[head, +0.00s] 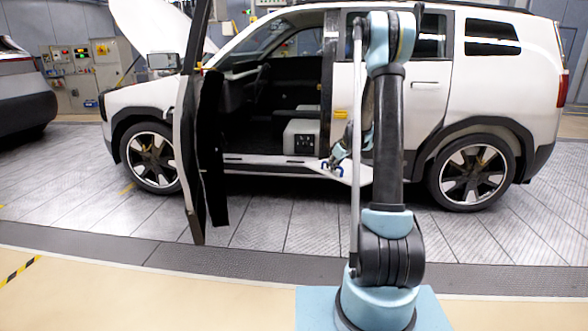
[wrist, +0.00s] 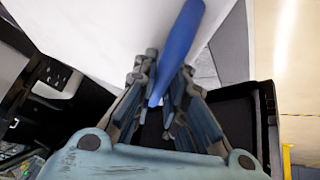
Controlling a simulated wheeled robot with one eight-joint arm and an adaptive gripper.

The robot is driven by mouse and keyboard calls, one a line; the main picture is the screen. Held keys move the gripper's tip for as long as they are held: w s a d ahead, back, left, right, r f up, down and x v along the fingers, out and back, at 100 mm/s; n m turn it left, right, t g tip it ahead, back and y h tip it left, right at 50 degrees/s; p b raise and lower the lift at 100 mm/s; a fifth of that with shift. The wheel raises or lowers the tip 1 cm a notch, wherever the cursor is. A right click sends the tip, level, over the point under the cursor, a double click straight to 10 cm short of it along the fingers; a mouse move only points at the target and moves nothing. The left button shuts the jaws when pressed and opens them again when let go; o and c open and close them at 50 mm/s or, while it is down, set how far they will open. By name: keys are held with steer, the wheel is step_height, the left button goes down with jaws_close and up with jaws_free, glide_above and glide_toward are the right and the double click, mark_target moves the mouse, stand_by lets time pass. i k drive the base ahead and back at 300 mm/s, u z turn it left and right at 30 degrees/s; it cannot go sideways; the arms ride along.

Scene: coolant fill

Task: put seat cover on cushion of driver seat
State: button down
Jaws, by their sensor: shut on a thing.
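My gripper (head: 338,158) is beside the open front doorway of the white car. In the wrist view its fingers (wrist: 164,82) are closed around a blue bar-like handle (wrist: 180,40). A white sheet-like piece, seemingly the seat cover (wrist: 100,28), lies beyond the fingers with the handle. In the head view the white cover (head: 354,174) shows low at the door sill, partly hidden by my arm. Inside the car is a pale block with a black panel (head: 302,138); I cannot tell whether it is the driver seat. A seat cushion is not clearly visible.
The white car (head: 428,98) stands with its front door (head: 208,150) open toward me, left of my arm. The door sill (head: 262,160) runs below the doorway. A grey plank floor (head: 290,232) is clear in front. Another car (head: 20,95) stands far left.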

mark_target(313, 138)
steer(key=u, duration=0.45)
steer(key=i, duration=2.8)
steer(key=z, duration=0.3)
steer(key=i, duration=1.15)
steer(key=z, duration=0.35)
